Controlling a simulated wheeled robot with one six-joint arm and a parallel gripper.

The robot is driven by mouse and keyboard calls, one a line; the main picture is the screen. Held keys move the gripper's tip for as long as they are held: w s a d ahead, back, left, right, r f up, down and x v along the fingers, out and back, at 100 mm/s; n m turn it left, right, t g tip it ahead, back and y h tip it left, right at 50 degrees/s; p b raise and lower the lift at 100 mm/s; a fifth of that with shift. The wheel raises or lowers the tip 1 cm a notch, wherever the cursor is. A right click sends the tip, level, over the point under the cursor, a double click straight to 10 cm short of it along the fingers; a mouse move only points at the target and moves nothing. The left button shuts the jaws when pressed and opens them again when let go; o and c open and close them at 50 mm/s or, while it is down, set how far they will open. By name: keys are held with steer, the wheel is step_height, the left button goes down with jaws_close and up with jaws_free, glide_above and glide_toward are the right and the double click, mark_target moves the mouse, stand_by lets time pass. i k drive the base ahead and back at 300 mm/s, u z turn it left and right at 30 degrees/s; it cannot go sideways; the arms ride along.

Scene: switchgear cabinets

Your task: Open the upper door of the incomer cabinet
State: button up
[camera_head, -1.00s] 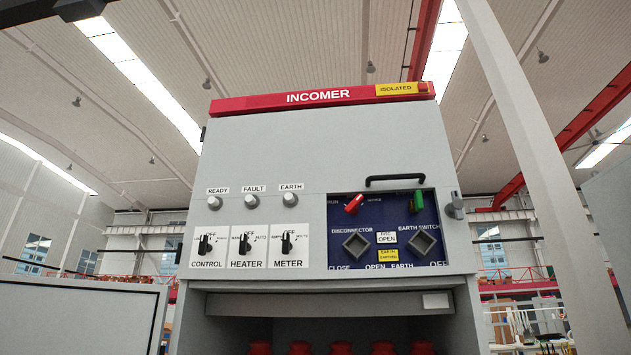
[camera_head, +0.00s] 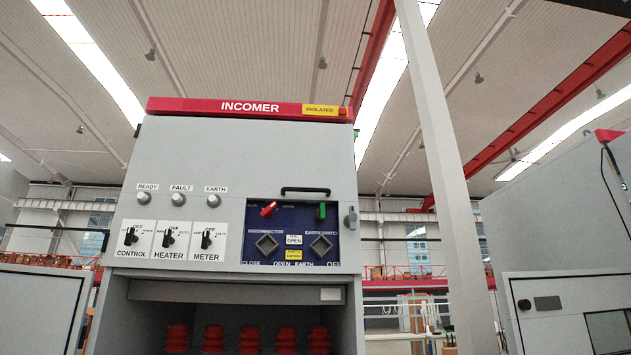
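The incomer cabinet (camera_head: 110,300) stands left of centre, with a red header reading INCOMER and a yellow ISOLATED label. Its upper door (camera_head: 230,155) is a grey panel that looks closed. A black bar handle (camera_head: 305,191) sits above the blue switch panel on the door. A small grey latch (camera_head: 351,217) is at the door's right edge. The door carries three round lamps, three rotary switches and a blue panel (camera_head: 292,267) with a red lever, a green lever and two square sockets. Below the door an open compartment shows several red insulators (camera_head: 213,338). My gripper is not in view.
Another grey cabinet (camera_head: 560,260) stands at the right, and a grey panel (camera_head: 40,310) is at the lower left. A pale column (camera_head: 445,180) rises right of the incomer cabinet. The floor is not visible.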

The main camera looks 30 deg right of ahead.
mark_target(188, 176)
steer(key=u, duration=0.6)
steer(key=i, duration=0.95)
steer(key=z, duration=0.15)
